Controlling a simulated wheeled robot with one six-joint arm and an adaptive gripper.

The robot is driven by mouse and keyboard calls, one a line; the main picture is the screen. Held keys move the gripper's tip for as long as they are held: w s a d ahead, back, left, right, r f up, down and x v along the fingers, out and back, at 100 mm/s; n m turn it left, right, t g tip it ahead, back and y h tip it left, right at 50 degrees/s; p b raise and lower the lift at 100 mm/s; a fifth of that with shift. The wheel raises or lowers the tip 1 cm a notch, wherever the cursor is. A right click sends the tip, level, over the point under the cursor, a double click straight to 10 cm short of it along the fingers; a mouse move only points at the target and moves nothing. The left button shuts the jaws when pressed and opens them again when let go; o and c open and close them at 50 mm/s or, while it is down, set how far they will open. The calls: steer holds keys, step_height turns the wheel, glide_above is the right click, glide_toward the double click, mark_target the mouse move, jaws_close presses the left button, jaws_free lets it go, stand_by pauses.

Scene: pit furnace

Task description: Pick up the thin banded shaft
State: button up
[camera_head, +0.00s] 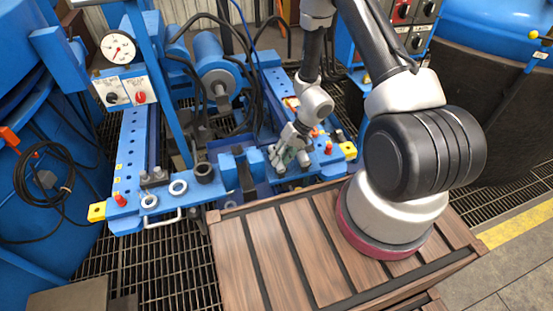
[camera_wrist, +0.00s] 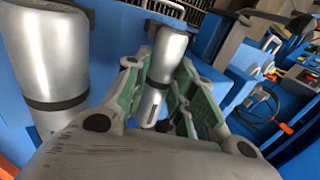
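In the wrist view a thin silver shaft (camera_wrist: 166,58) with a dark band stands between the two green-padded fingers of my gripper. My gripper (camera_head: 289,162) is open, with a gap visible beside the shaft's lower part. I cannot tell whether either pad touches it. A thicker silver shaft (camera_wrist: 48,55), also with a dark band, stands to the left of the fingers in the wrist view. In the head view my gripper is low over the right end of the blue fixture, and it hides the shafts there.
A blue machine bench (camera_head: 133,165) with gauge, hoses and motor fills the back left. Rings and a dark bushing (camera_head: 204,172) lie on its front plate. A slatted wooden crate top (camera_head: 275,250) is in front. A control box and blue tank stand at the right.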

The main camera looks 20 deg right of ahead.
jaws_close()
step_height(320, 180, up, 10)
stand_by(0.5)
stand_by(0.6)
